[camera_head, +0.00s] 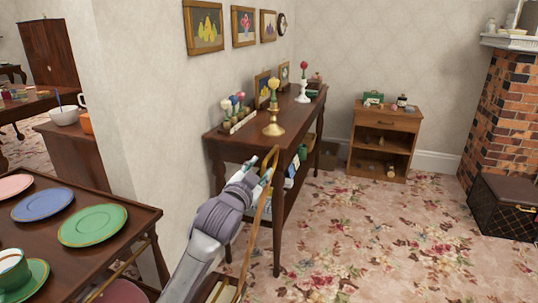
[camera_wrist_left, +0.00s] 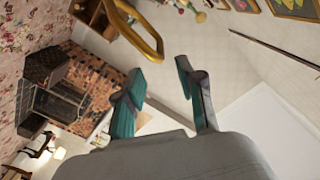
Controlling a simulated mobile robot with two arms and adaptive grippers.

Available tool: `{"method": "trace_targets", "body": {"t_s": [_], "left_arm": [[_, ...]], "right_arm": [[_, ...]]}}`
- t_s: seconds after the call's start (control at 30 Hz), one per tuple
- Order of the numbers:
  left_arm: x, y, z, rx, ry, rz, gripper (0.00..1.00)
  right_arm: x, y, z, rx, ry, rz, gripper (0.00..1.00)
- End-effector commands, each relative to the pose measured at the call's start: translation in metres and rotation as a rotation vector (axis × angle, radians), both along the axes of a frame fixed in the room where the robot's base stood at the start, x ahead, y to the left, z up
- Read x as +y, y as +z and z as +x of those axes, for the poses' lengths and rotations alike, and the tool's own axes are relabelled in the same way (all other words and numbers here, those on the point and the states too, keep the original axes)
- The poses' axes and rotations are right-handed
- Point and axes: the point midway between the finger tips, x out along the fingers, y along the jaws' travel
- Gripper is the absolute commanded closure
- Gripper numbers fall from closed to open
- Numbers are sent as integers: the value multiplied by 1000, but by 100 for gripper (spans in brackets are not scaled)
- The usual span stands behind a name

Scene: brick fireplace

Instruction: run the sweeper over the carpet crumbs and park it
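A tall golden-brown handle (camera_head: 259,208), apparently the sweeper's, stands in front of the dark side table. Its looped top shows in the left wrist view (camera_wrist_left: 143,35). Its lower end runs towards the bottom edge, where I cannot clearly make out the sweeper's body. My left gripper (camera_head: 262,172) is beside the handle's upper part. In the left wrist view its two teal-padded fingers (camera_wrist_left: 160,82) are apart with nothing between them, and the loop lies just beyond the tips. The floral carpet (camera_head: 375,235) covers the floor; I cannot tell crumbs from its pattern. My right gripper is not in view.
A dark side table (camera_head: 240,145) with candlesticks stands along the left wall. A trolley with plates (camera_head: 146,212) is close at the lower left. A small wooden cabinet (camera_head: 389,122) stands at the back, and a dark trunk (camera_head: 507,203) by the brick fireplace (camera_head: 505,105). The middle carpet is open.

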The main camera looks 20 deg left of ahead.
Motion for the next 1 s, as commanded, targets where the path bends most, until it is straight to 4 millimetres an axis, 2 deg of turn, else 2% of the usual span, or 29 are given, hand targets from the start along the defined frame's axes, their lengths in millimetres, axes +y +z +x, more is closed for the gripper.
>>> {"method": "trace_targets", "body": {"t_s": [0.03,0.2,0.43,0.63,0.93,1.0], "left_arm": [[0,0,13,0,0,-1,62],[-2,-1,49,1,-1,-1,62],[-3,-1,84,1,0,0,62],[-4,-1,97,1,0,1,62],[-4,-1,98,1,0,1,62],[-4,-1,98,1,0,0,72]], "right_arm": [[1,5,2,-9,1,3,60],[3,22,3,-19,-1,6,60],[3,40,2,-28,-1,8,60],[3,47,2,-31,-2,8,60],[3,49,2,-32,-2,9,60],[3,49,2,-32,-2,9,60]]}}
